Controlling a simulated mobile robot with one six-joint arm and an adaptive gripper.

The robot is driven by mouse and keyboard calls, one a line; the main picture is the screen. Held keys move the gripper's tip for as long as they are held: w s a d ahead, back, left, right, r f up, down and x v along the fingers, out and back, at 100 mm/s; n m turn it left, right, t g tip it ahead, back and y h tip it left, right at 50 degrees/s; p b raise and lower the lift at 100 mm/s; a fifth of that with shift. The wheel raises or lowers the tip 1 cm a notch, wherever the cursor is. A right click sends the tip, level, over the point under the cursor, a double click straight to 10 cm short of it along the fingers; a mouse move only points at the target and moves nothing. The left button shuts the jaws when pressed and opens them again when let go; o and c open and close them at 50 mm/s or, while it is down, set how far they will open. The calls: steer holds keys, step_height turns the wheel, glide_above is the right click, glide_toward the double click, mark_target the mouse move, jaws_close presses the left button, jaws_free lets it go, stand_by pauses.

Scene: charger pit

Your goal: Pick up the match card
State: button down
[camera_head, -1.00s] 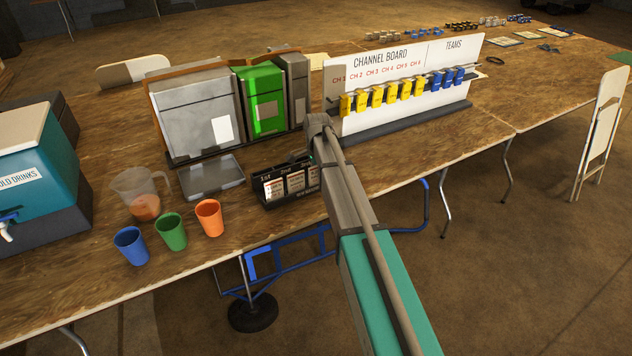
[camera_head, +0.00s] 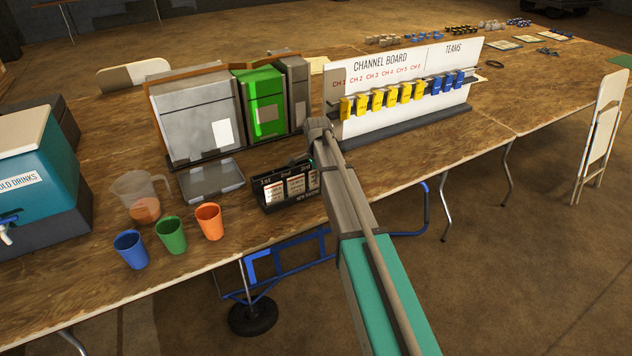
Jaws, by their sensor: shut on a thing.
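A small black card holder (camera_head: 268,208) with slots labelled 1st, 2nd and a third stands near the table's front edge. White match cards (camera_head: 296,187) with red and dark print show in its slots. My gripper (camera_head: 304,161) is a small dark shape at the top right of the holder, over the third slot, partly behind my arm's end. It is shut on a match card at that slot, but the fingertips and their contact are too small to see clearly.
Blue (camera_head: 131,250), green (camera_head: 171,235) and orange (camera_head: 209,221) cups and a jug (camera_head: 142,197) are to the left.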

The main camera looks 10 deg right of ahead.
steer(key=shift+r, duration=0.1)
stand_by(0.3)
step_height(320, 180, up, 3)
steer(key=p, duration=0.2)
steer(key=shift+f+p, duration=0.2)
steer(key=shift+p, duration=0.15)
steer(key=s+d+r+p, duration=0.1)
steer(key=s+r+p, duration=0.9)
steer(key=s, duration=0.4)
steer(key=shift+d, duration=0.3)
steer(key=shift+r, duration=0.1)
